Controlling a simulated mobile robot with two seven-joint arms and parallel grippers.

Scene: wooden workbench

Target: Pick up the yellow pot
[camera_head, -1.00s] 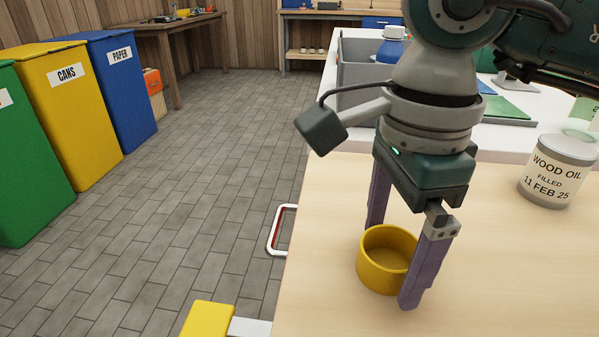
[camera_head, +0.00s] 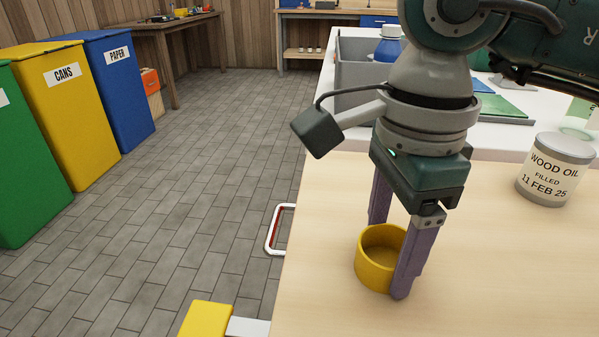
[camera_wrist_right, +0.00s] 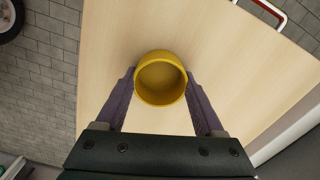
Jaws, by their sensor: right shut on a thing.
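The yellow pot (camera_head: 375,268) is a small round open cup, upright and empty, near the left edge of the wooden benchtop. My right gripper (camera_head: 387,262) points down with its purple fingers on either side of the pot, shut on it. In the right wrist view the pot (camera_wrist_right: 160,80) sits between the fingertips of the gripper (camera_wrist_right: 160,85), touching both. The far fingertip is partly hidden behind the pot in the head view. I cannot tell whether the pot's base touches the bench. My left gripper is not in view.
A wood oil tin (camera_head: 554,170) stands to the right on the benchtop (camera_head: 500,270). Behind are a grey bin (camera_head: 352,75) and a blue bottle (camera_head: 388,48). A red and white handle (camera_head: 280,230) juts from the bench's left edge. The bench in front of the tin is clear.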

